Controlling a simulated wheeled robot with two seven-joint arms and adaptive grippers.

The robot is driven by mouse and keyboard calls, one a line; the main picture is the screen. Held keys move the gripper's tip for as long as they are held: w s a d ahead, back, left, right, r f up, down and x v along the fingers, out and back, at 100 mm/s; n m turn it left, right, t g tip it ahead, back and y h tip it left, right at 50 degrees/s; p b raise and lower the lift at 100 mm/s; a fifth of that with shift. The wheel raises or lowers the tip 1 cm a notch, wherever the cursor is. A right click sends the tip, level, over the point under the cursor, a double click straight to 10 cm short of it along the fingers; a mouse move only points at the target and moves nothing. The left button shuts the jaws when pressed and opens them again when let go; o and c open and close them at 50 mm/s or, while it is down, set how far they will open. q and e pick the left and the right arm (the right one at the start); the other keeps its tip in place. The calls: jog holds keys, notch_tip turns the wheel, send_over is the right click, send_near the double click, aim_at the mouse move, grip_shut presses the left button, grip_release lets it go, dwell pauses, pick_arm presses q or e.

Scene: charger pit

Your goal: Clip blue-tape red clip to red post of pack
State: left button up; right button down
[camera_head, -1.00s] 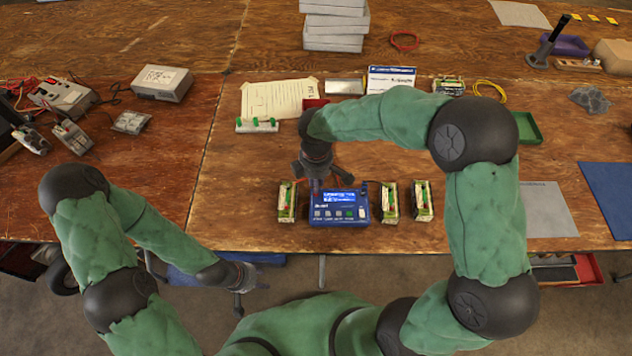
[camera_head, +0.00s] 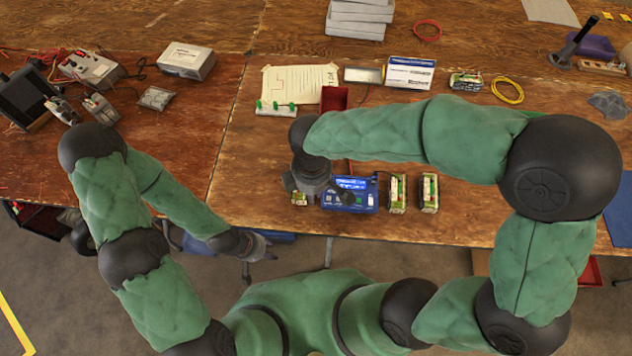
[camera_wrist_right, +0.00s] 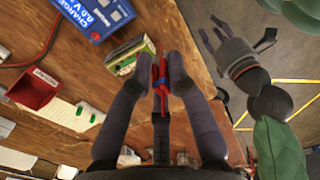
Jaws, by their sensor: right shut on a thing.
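The red clip (camera_wrist_right: 161,80), with blue tape on it, is held between the fingers of my right gripper (camera_wrist_right: 160,68) in the right wrist view. A battery pack (camera_wrist_right: 130,55) lies beside one fingertip there, apart from the clip. In the head view that pack (camera_head: 299,199) is left of the blue charger (camera_head: 350,195) and mostly hidden by my right wrist. I cannot make out its red post. My right gripper is over the table's front edge. My left gripper (camera_head: 254,246) is low in front of the table; its fingers look spread and empty in the right wrist view (camera_wrist_right: 236,38).
Two more packs (camera_head: 398,195) (camera_head: 429,193) stand right of the charger, which also shows in the right wrist view (camera_wrist_right: 95,15). A red bin (camera_head: 334,98) and a strip with green pieces (camera_head: 275,108) lie farther back. Bare wood is free between them.

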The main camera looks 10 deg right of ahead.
dwell(0.4)
